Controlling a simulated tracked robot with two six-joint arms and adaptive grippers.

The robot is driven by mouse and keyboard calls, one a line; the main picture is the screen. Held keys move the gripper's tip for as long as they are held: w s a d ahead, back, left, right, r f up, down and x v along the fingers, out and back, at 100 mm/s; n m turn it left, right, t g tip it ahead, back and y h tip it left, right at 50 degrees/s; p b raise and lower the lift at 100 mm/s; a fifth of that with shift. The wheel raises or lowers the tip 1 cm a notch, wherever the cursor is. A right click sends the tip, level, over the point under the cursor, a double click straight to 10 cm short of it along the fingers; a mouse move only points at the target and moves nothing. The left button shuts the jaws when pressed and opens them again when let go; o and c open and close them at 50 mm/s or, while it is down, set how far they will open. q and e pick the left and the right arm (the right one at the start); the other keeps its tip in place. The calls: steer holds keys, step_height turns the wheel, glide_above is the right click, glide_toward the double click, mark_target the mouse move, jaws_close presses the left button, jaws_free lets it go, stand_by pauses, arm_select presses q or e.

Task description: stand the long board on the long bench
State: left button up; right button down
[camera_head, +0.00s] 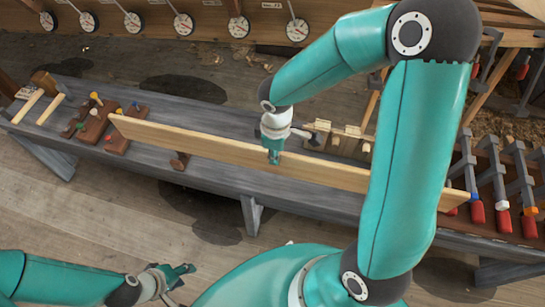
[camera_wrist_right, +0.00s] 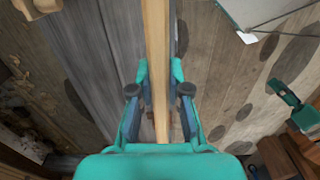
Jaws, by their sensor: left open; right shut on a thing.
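The long board (camera_head: 200,144) is a pale, narrow plank standing on its edge. It runs along the front side of the long grey bench (camera_head: 215,120). My right gripper (camera_head: 273,155) is shut on the board near its middle, from above. In the right wrist view, the board (camera_wrist_right: 156,60) passes edge-up between the fingers (camera_wrist_right: 159,85), with grey bench planks to its left and floor to its right. I cannot tell if its lower edge touches the bench. My left gripper (camera_head: 182,272) is open and empty, low over the floor in front of the bench.
Brown blocks with pegs (camera_head: 97,122) and pale sticks (camera_head: 38,104) lie at the bench's left end. Wooden pieces (camera_head: 340,136) sit behind the board. Several red-handled clamps (camera_head: 500,190) stand at the right. Dials (camera_head: 183,24) line the back.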

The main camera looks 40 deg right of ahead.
mark_target(275, 170)
steer(key=shift+f+b, duration=1.65)
steer(key=shift+f, duration=0.65)
steer(key=shift+w+f+b, duration=0.1)
steer(key=shift+f+b, duration=2.1)
steer(key=shift+f, duration=0.25)
steer(key=shift+f, duration=0.15)
steer(key=c, duration=1.1)
jaws_free()
steer(key=shift+o, duration=0.2)
step_height(275, 170, up, 12)
steer(key=shift+f, duration=0.1)
